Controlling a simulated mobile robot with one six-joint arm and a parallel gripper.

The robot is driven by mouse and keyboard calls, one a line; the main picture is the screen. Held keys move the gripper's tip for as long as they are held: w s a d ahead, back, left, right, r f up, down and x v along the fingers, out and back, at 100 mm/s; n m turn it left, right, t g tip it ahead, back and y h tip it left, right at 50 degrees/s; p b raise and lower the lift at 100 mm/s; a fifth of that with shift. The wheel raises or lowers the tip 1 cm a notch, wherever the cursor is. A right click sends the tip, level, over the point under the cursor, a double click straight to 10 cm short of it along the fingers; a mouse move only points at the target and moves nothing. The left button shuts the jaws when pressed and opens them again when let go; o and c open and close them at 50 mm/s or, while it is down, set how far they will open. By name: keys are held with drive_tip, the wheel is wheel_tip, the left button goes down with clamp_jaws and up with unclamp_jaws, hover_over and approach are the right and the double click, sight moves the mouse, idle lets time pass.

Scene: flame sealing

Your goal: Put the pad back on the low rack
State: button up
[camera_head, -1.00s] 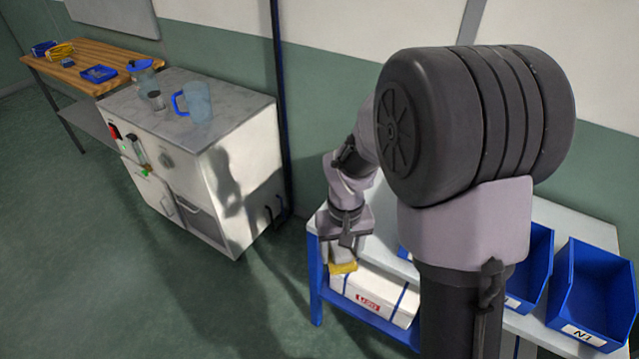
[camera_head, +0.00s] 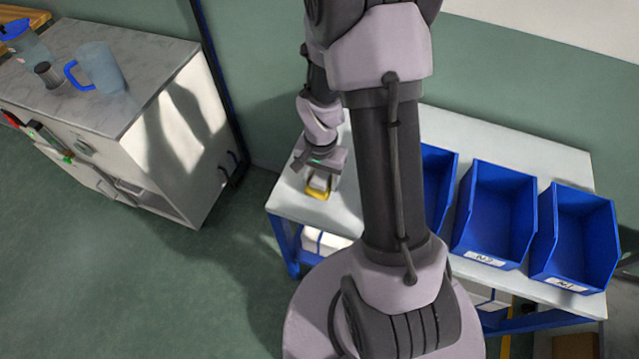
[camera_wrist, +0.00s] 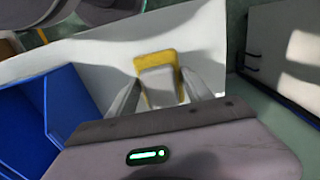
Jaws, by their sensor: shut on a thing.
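The pad is a small yellow block with a pale grey back. It shows in the head view (camera_head: 317,194) and in the wrist view (camera_wrist: 145,61). My gripper (camera_head: 321,181) is shut on its grey part, with one finger on each side in the wrist view (camera_wrist: 160,85). The low rack (camera_head: 480,135) has a white top and blue legs. The pad is over the left end of that top; I cannot tell whether it touches. The white top also shows behind the pad in the wrist view (camera_wrist: 95,65).
Blue bins (camera_head: 494,215) stand along the right part of the rack top. White boxes (camera_head: 325,241) sit on the shelf below. A white cabinet (camera_head: 180,150) with a blue-handled jug (camera_head: 103,68) stands to the left. The rack's left end looks clear around the pad.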

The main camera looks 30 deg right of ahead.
sight(320, 184)
wheel_tip(320, 184, down, 3)
drive_tip(key=shift+w+r+b, duration=0.1)
drive_tip(key=shift+b, duration=0.3)
drive_tip(key=shift+r, duration=0.1)
drive_tip(key=o, duration=1.5)
drive_tip(key=shift+f, duration=0.2)
drive_tip(key=shift+c, duration=0.2)
